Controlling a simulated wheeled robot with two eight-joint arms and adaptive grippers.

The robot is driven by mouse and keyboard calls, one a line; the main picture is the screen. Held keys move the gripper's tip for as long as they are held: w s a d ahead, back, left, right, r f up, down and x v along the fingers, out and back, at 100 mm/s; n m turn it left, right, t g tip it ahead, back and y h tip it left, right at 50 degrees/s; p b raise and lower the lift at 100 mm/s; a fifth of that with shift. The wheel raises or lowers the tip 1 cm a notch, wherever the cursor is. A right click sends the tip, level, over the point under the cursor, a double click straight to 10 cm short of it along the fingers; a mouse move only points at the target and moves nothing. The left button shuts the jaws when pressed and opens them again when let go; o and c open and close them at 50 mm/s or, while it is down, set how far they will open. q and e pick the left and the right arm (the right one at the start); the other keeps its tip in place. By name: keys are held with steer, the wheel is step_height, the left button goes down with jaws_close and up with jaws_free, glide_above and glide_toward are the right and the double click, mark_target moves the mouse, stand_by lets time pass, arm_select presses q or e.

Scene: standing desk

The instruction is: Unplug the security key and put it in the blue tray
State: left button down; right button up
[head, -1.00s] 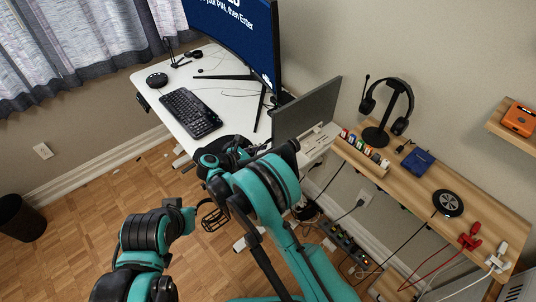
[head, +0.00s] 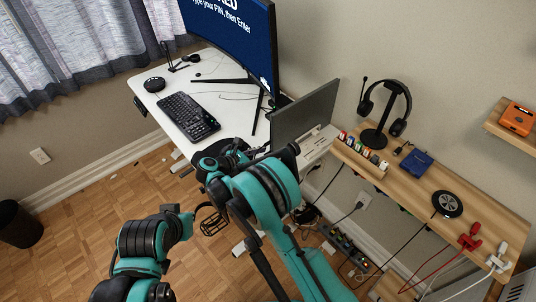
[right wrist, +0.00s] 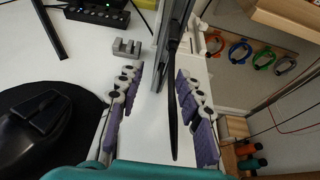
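The blue tray (head: 415,162) lies on the wooden shelf at the right, near the headphone stand. I cannot make out the security key in either view. My right gripper (head: 238,152) is over the desk's right part, just left of the grey screen (head: 304,112); my arm hides part of this area. In the right wrist view the right gripper (right wrist: 158,92) is open, its purple pads apart with nothing gripped. A thin dark upright edge shows between the pads. My left arm comes in low at the left; its gripper (head: 211,221) seems to be the dark shape beside it, its opening unclear.
A black hub (right wrist: 98,12) and a grey slotted block (right wrist: 127,48) stand on the white desk beyond my right fingers. A black mouse (right wrist: 38,115) is at left. A headphone stand (head: 385,110) and a round black pad (head: 447,203) occupy the wooden shelf.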

stand_by(0.8)
jaws_close()
steer(key=shift+s+a+b, duration=0.3)
steer(key=shift+s+a, duration=0.6)
steer(key=shift+a, duration=0.3)
steer(key=shift+s+a+b, duration=0.25)
steer(key=shift+s+a, duration=0.65)
steer(key=shift+a, duration=0.3)
